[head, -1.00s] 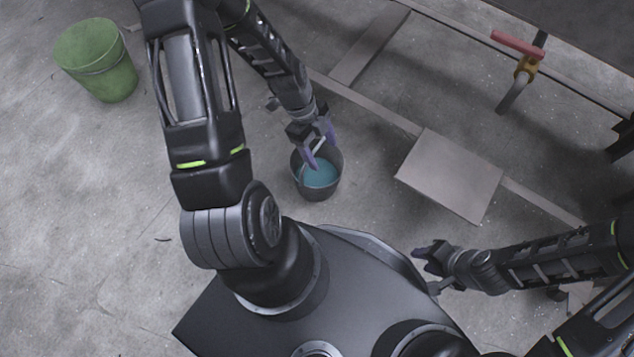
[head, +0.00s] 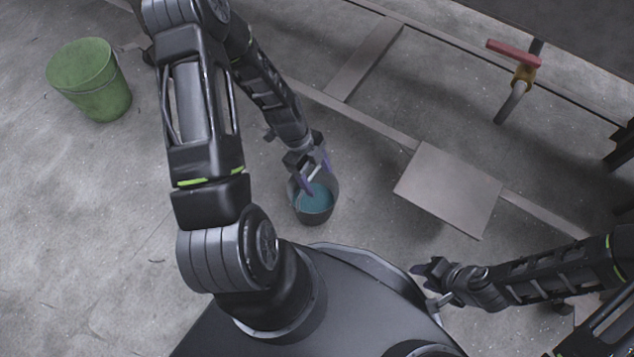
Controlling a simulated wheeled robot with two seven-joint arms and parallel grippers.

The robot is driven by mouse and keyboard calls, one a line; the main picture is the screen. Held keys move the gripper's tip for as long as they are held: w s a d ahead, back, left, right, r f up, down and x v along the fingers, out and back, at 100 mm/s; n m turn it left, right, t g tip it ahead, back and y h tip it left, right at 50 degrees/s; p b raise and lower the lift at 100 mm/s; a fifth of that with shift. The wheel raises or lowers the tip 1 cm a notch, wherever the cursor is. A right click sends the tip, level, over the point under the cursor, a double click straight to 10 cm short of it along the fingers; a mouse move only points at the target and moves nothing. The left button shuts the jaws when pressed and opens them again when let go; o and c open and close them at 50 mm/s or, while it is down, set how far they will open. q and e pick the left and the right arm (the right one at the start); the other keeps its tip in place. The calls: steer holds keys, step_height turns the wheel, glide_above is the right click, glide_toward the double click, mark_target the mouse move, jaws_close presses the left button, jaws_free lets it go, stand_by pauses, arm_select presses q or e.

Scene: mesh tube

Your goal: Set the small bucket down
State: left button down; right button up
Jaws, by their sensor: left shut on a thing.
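The small bucket (head: 318,213) is dark grey, upright, and holds blue liquid (head: 312,197). It is near the middle of the head view, just ahead of my body. My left gripper (head: 313,178) is shut on its handle at the bucket's top, with the purple fingertips at the rim. I cannot tell from this view whether the bucket's base touches the floor. My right gripper (head: 428,282) is at the lower right, well away from the bucket, and the gap between its fingers is unclear.
A large green bucket (head: 92,82) stands on the concrete floor at the upper left. A flat grey plate (head: 448,190) lies to the right, joined to long floor strips. A red-handled valve (head: 515,54) is at the upper right.

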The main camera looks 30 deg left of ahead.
arm_select(q)
steer(key=shift+f+b, duration=0.75)
steer(key=shift+f, duration=1.05)
steer(key=shift+f, duration=0.15)
steer(key=shift+c, duration=1.2)
jaws_free()
